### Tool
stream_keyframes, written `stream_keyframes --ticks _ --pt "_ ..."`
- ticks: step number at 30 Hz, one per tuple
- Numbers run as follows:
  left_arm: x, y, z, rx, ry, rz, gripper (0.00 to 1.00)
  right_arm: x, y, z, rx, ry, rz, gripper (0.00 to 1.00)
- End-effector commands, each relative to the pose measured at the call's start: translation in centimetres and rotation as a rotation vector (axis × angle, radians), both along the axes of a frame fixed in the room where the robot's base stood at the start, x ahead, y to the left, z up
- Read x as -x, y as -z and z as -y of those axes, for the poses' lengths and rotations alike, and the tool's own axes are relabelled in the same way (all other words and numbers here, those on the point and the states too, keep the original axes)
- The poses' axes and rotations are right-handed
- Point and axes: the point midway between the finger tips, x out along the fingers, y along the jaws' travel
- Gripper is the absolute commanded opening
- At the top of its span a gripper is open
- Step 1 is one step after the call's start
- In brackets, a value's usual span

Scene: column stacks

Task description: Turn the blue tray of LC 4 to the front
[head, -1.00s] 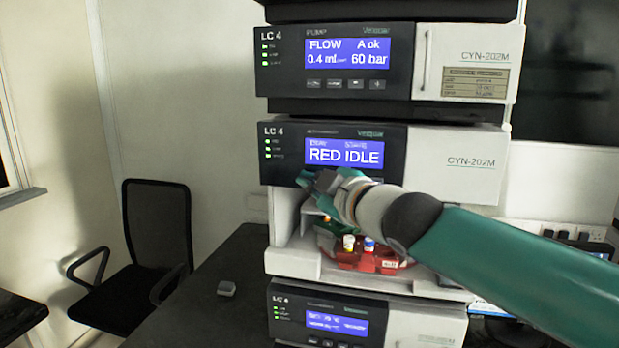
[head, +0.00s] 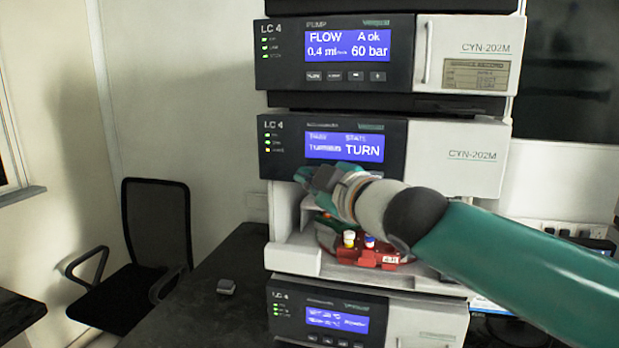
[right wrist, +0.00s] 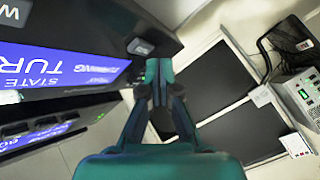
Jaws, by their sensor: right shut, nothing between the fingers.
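The LC 4 autosampler (head: 385,152) is the middle unit of the stack. Its screen (head: 344,147) reads TURN under STATE; it also shows in the right wrist view (right wrist: 50,70), rotated. In the open bay below, a red tray (head: 388,261) with a few capped vials faces front, partly hidden by my right arm. No blue tray can be made out. My right gripper (head: 308,179) is shut and empty in front of the panel's lower edge, below and left of the screen. In the right wrist view its fingertips (right wrist: 158,74) are together beside the dark panel; contact cannot be told.
The LC 4 pump (head: 335,58) sits above and another LC unit (head: 320,305) below. A dark monitor (head: 575,70) is at right.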

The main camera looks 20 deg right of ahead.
Motion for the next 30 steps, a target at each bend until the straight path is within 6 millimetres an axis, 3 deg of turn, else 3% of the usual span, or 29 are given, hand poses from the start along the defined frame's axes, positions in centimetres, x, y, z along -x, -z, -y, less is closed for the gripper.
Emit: stream_keyframes --ticks 8,22,30 --pt "0.0 0.1 0.0 0.000 0.000 0.000 0.40 0.1 0.0 -0.1 0.000 -0.001 0.001 0.00" --pt "0.0 4.1 0.0 0.000 0.000 0.000 0.40 3.4 0.3 -2.4 -0.001 -0.004 0.003 0.00" --pt "0.0 4.6 0.0 0.000 0.000 0.000 0.40 4.2 -0.1 -2.8 0.000 -0.001 0.001 0.00"
